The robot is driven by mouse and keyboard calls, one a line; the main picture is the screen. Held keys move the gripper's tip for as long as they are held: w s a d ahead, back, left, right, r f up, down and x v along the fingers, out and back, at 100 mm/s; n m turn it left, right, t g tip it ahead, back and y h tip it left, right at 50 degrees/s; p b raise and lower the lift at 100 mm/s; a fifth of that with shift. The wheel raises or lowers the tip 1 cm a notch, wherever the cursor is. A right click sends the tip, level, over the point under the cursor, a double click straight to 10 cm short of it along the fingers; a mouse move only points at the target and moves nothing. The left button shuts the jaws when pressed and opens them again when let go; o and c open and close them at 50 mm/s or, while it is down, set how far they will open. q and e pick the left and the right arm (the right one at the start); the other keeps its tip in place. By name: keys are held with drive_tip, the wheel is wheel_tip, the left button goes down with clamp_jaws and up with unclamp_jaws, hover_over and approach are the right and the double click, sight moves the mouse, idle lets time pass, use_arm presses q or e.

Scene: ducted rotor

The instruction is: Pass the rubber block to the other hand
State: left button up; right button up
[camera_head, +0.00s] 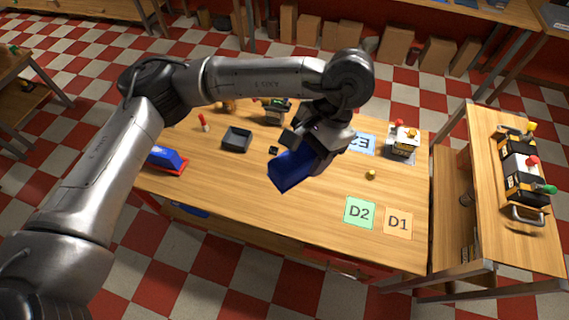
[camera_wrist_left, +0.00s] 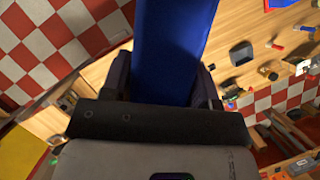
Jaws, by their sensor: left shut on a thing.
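The rubber block is a dark blue oblong (camera_head: 289,170), held tilted in the air above the middle of the wooden table. My left gripper (camera_head: 313,150) is shut on its upper right end, and the block's free end points down and left. In the left wrist view the blue block (camera_wrist_left: 172,45) stretches away from between the two dark fingers (camera_wrist_left: 165,85). The faces under the fingers are hidden. My right gripper shows in neither view.
On the wooden table (camera_head: 250,205) are a dark tray (camera_head: 236,139), a blue item on a red base (camera_head: 166,158), a green D2 card (camera_head: 359,212), an orange D1 card (camera_head: 398,222) and a small machine (camera_head: 403,140). The front middle of the table is clear.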

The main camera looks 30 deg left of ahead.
use_arm(q)
drive_tip(key=w+d+r+m+y, duration=0.1)
drive_tip(key=w+d+r+m, duration=0.2)
drive_tip(key=w+d+r, duration=0.25)
drive_tip(key=d+f+n+h, duration=0.2)
drive_tip(key=d+f+n, duration=0.3)
drive_tip(key=d+f, duration=0.9)
drive_tip(key=s+a+r+m+y, duration=0.25)
drive_tip(key=s+a+m, duration=0.25)
drive_tip(key=a, duration=0.7)
drive_tip(key=w+d+f+m+t, duration=0.2)
drive_tip(key=w+d+f+m, duration=0.2)
drive_tip(key=m, duration=0.1)
drive_tip(key=s+a+r+n+g+h, duration=0.1)
drive_tip(key=s+a+r+n, duration=0.2)
drive_tip(key=a+r+n, duration=0.15)
drive_tip(key=s+a+r+n+g, duration=0.1)
drive_tip(key=s+a+r+n, duration=0.2)
drive_tip(key=r, duration=0.3)
drive_tip(key=w+d+n+h, duration=0.2)
drive_tip(key=w+d+n, duration=0.3)
drive_tip(key=w+d, duration=0.3)
drive_tip(key=shift+w+d, duration=0.15)
drive_tip(key=shift+d, duration=0.7)
drive_tip(key=shift+r, duration=0.1)
